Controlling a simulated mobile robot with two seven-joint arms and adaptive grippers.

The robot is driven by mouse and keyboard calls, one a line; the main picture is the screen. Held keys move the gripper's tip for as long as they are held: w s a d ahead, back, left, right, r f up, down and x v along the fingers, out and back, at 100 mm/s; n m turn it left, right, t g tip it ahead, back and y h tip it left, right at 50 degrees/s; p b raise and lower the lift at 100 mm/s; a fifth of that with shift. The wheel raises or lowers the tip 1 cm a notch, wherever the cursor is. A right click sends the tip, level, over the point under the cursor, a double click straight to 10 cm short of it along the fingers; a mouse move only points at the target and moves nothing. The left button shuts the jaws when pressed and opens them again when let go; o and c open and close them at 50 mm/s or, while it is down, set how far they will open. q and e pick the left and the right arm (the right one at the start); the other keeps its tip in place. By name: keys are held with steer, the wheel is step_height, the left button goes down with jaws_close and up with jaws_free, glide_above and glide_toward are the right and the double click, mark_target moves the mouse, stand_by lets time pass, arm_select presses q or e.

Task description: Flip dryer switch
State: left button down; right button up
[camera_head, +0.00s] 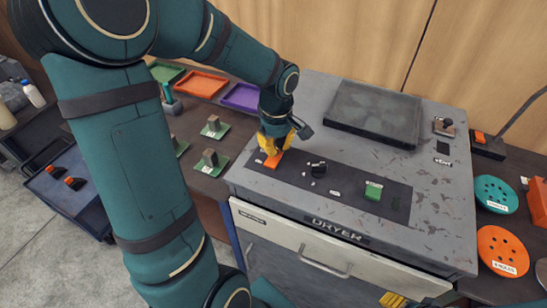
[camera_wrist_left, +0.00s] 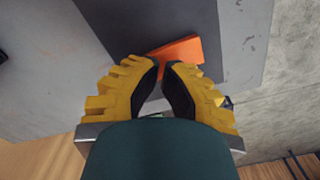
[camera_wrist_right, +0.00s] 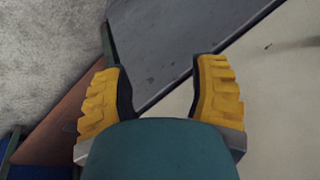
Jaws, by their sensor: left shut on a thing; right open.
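The grey dryer (camera_head: 437,206) has a dark control strip on top and a DRYER label on its front edge. An orange switch (camera_head: 273,161) sits at the left end of the strip. My left gripper (camera_head: 274,146) is down at this switch, its yellow fingers shut on it. In the left wrist view the orange switch (camera_wrist_left: 182,50) shows at and beyond the nearly closed fingertips (camera_wrist_left: 164,63); the gripped part is partly hidden. My right gripper (camera_wrist_right: 158,68) is open and empty near the dryer's front; its yellow finger (camera_head: 393,299) just shows at the bottom of the head view.
A black knob (camera_head: 318,169) and a green button (camera_head: 373,191) share the strip. A dark square lid (camera_head: 373,112) lies behind. Orange (camera_head: 201,83) and purple (camera_head: 241,97) trays stand at left. Teal (camera_head: 495,194) and orange (camera_head: 502,250) discs lie at right.

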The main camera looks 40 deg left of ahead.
arm_select(q)
steer(key=shift+f+b, duration=0.6)
steer(key=shift+f, duration=0.15)
stand_by(0.3)
steer(key=shift+r+p, duration=2.5)
steer(key=shift+r, duration=1.05)
